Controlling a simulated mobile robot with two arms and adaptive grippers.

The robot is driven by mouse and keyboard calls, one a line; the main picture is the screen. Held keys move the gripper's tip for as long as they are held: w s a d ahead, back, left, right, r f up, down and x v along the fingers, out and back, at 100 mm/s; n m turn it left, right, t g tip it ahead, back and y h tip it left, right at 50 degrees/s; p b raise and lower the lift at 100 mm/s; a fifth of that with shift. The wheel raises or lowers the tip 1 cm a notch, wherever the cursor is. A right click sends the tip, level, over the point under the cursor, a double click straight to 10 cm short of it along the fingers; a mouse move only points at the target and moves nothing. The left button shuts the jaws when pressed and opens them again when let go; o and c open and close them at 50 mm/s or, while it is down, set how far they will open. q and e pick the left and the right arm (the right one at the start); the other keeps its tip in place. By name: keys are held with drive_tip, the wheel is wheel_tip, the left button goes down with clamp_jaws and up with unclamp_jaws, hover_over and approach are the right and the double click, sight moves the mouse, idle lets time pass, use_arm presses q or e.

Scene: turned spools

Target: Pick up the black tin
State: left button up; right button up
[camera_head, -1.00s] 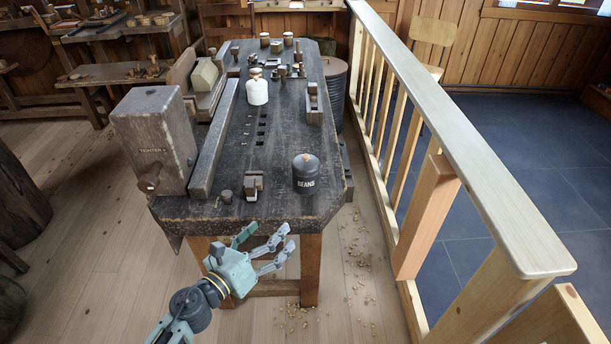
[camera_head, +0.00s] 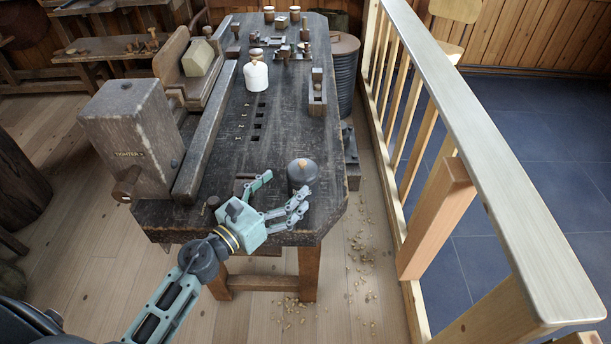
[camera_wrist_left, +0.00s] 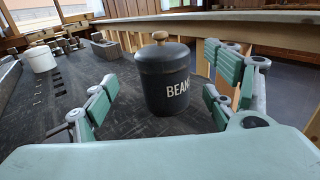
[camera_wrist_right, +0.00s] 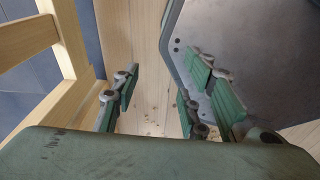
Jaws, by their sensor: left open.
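The black tin (camera_head: 301,172) stands upright near the front right corner of the dark workbench (camera_head: 232,215). It has a dark lid with a wooden knob. My left gripper (camera_head: 284,195) is open at the bench's front edge, just in front of the tin. In the left wrist view its fingers (camera_wrist_left: 165,95) are spread to either side of the tin, which stands ahead between them, not gripped. My right gripper (camera_wrist_right: 160,95) shows only in its own wrist view, with fingers apart and nothing between them.
A white jar (camera_head: 257,76) stands further back on the bench. A large wooden vise block (camera_head: 130,130) is at the left. A wooden slotted block (camera_head: 317,95) lies behind the tin. A pale railing (camera_head: 470,150) runs along the right. Wood shavings lie on the floor.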

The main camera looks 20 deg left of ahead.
sight(304, 173)
use_arm(q)
drive_tip(key=x, duration=0.2)
drive_tip(key=shift+w+d+p, duration=0.25)
drive_tip(key=shift+w+p, duration=0.1)
drive_tip(key=shift+p, duration=0.05)
drive_tip(key=x, duration=0.3)
drive_tip(key=shift+w+d+f+p, duration=0.2)
drive_tip(key=shift+w+d+p, duration=0.05)
drive_tip(key=shift+p, duration=0.1)
drive_tip(key=shift+w+d, duration=0.15)
drive_tip(key=shift+w, duration=0.15)
drive_tip(key=shift+w+f, duration=0.1)
drive_tip(key=shift+f, duration=0.05)
drive_tip(key=c, duration=1.3)
drive_tip(key=shift+c, duration=0.2)
use_arm(e)
drive_tip(key=shift+s+a+r, duration=0.2)
drive_tip(key=shift+s+r, duration=0.35)
drive_tip(key=shift+r, duration=0.3)
drive_tip(key=shift+d, duration=0.1)
